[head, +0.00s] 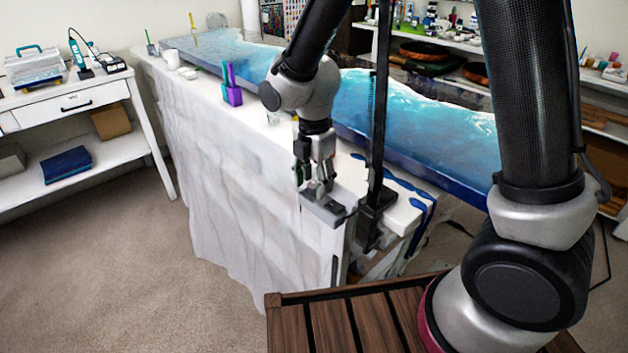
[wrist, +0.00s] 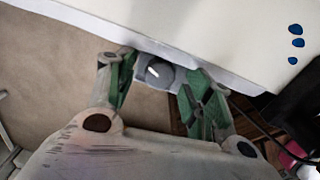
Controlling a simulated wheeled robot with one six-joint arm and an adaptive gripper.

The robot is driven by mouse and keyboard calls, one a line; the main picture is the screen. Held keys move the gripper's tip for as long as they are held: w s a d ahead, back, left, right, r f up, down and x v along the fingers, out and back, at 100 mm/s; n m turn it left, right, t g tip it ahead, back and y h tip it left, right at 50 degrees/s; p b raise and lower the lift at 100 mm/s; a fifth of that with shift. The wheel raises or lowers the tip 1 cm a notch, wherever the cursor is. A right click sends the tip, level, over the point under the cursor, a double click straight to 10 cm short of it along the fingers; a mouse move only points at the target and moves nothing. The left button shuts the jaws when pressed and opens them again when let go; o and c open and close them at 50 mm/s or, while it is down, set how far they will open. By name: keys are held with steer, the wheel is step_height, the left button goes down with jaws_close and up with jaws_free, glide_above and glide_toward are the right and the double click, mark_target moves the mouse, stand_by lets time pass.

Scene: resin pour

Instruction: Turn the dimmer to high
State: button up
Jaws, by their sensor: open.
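The dimmer (head: 326,212) is a small grey box at the near end of the white-draped table. In the wrist view its round grey knob (wrist: 160,75) carries a short white mark slanting toward the upper left. My gripper (head: 318,184) points down right above the dimmer in the head view. In the wrist view my gripper (wrist: 157,72) is open, with one green-padded finger on each side of the knob. I cannot tell whether either finger touches it. Any setting labels on the dimmer are too small or hidden.
The white-draped table (head: 230,160) bears a long blue resin slab (head: 430,110). A black upright post (head: 378,130) stands close to the right of my gripper. Blue resin drips (wrist: 296,43) mark the white surface. A slatted wooden surface (head: 340,325) is in front; carpet is clear at left.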

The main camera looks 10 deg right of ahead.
steer(key=shift+f, duration=0.2)
steer(key=c, duration=1.1)
steer(key=shift+o, duration=0.2)
steer(key=shift+m, duration=1.5)
steer(key=o, duration=1.1)
steer(key=shift+c, duration=0.2)
steer(key=shift+r, duration=0.1)
